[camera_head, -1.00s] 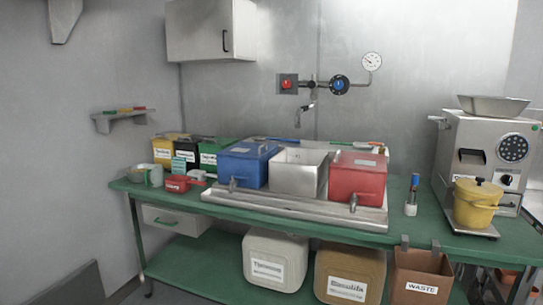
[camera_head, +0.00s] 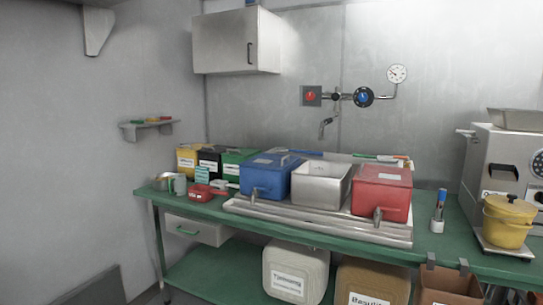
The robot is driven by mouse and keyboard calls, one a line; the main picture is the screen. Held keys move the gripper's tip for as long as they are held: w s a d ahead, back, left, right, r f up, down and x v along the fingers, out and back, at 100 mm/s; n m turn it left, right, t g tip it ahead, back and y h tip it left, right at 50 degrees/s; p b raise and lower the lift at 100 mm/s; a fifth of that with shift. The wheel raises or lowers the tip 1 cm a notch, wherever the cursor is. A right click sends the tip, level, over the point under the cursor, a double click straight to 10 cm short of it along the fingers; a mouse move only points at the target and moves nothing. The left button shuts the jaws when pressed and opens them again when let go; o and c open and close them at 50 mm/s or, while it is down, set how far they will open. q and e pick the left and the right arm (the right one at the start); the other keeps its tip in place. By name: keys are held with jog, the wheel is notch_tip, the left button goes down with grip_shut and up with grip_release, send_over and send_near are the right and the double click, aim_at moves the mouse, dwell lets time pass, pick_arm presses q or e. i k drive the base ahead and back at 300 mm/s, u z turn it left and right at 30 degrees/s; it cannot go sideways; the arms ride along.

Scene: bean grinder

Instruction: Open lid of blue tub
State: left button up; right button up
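The blue tub (camera_head: 265,178) stands on the left part of a metal tray on the green bench. Its blue lid (camera_head: 270,161) lies on top and looks closed. A small tap sticks out at the front of the tub. Neither of my grippers shows in this view.
An open metal tub (camera_head: 320,188) and a red tub (camera_head: 381,192) stand right of the blue tub on the metal tray (camera_head: 330,229). Yellow, black and green boxes (camera_head: 237,163) stand behind left. A grinder (camera_head: 500,165) and yellow pot (camera_head: 508,222) stand at right. A wall tap (camera_head: 327,125) hangs above.

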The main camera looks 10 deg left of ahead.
aim_at(266, 161)
jog(key=u, duration=1.2)
jog(key=i, duration=2.9)
jog(key=z, duration=1.6)
